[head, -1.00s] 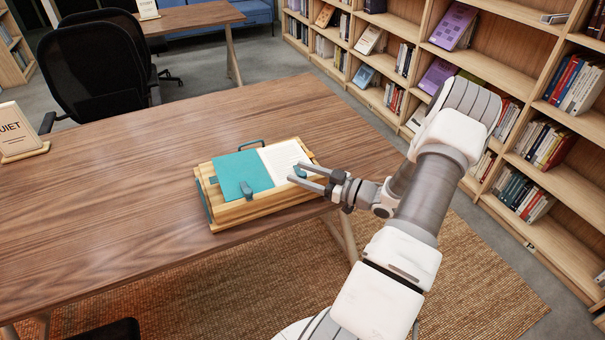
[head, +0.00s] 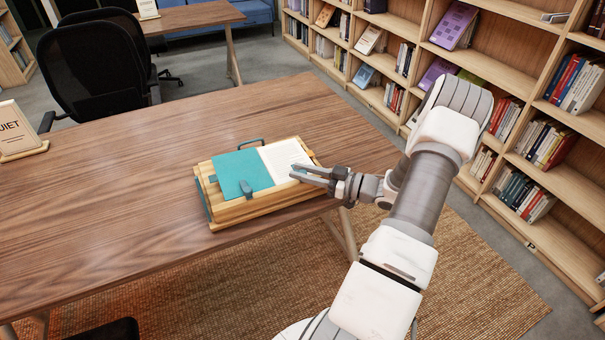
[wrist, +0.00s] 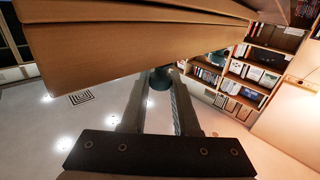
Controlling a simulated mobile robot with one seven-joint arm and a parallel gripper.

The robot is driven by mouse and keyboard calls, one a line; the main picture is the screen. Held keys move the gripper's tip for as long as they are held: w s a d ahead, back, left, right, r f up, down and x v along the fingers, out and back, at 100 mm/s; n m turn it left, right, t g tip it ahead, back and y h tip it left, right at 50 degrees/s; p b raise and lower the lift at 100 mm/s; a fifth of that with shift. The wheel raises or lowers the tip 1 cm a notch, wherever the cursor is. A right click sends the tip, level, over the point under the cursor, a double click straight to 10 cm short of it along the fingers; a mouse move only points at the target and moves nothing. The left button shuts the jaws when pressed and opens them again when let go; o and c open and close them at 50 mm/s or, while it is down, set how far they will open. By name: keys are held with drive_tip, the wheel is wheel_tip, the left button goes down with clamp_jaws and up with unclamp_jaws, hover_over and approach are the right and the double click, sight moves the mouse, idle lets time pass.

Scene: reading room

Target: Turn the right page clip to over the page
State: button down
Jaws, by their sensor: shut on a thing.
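A light wooden book stand (head: 240,212) sits on the table, holding an open book with a teal left page (head: 240,172) and a white right page (head: 282,158). The left page clip (head: 247,188) is teal and lies over the teal page's lower edge. My gripper (head: 296,173) is at the stand's front right, with its fingers closed together at the white page's lower edge. The right page clip is hidden behind the fingers in the head view. In the wrist view, a dark teal piece, the right page clip (wrist: 160,77), sits between the fingertips.
The brown table (head: 110,190) is clear left of the stand. A "QUIET" sign (head: 17,128) stands at its left edge. A black chair (head: 95,70) is behind, and bookshelves (head: 480,90) line the right.

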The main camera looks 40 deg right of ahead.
idle(0.3)
drive_tip(key=c, duration=0.7)
unclamp_jaws()
drive_tip(key=shift+o, duration=0.2)
drive_tip(key=v, duration=1.7)
drive_tip(key=shift+d+p, duration=0.3)
